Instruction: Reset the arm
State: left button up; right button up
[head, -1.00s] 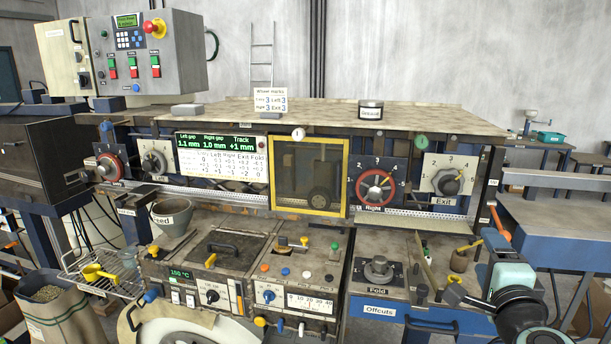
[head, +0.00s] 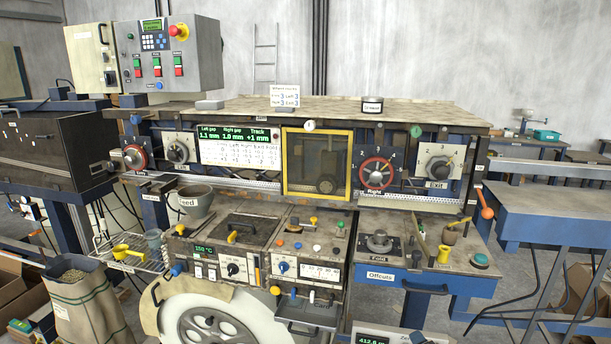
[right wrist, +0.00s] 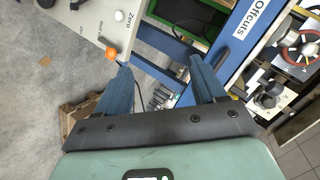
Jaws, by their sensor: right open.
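My right gripper (right wrist: 159,64) shows in the right wrist view with its two blue fingers spread apart and nothing between them. Past the fingers lie the blue frame of the bench, the grey floor and the blue Offcuts drawer front (right wrist: 250,22). A pale panel marked Zero (right wrist: 88,22) with an orange knob is close beyond the left finger; I cannot tell whether they touch. Neither gripper shows in the head view.
The laminating machine (head: 320,108) fills the middle, with dials, a yellow-framed window (head: 289,165) and a lower control panel. The Offcuts drawer (head: 384,277) is below right. A scale display (head: 373,339) shows at the bottom edge. A feed sack (head: 88,310) stands left.

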jog(key=s+a+f+n+g+y, duration=0.15)
jog(key=s+f, duration=0.35)
jog(key=f, duration=0.5)
jog(key=s+a+f+n+g, duration=0.25)
jog(key=s+f, duration=0.25)
jog(key=f, duration=0.4)
jog(key=s+a+f+n+g+y, duration=0.1)
jog(key=s+a+f+n+g, duration=0.3)
jog(key=f, duration=0.6)
jog(key=s+a+f+g+y, duration=0.1)
jog(key=s+a+f, duration=0.1)
jog(key=s, duration=0.6)
jog(key=s+a+f+n+g, duration=0.1)
jog(key=s+f, duration=0.3)
jog(key=s, duration=0.4)
jog(key=s+a+f+g+y, duration=0.1)
jog(key=s+a+f+g, duration=0.2)
jog(key=s, duration=0.4)
jog(key=shift+s+a+f+n+y, duration=0.3)
jog(key=shift+s+a+f+y, duration=0.1)
jog(key=shift+f, duration=0.2)
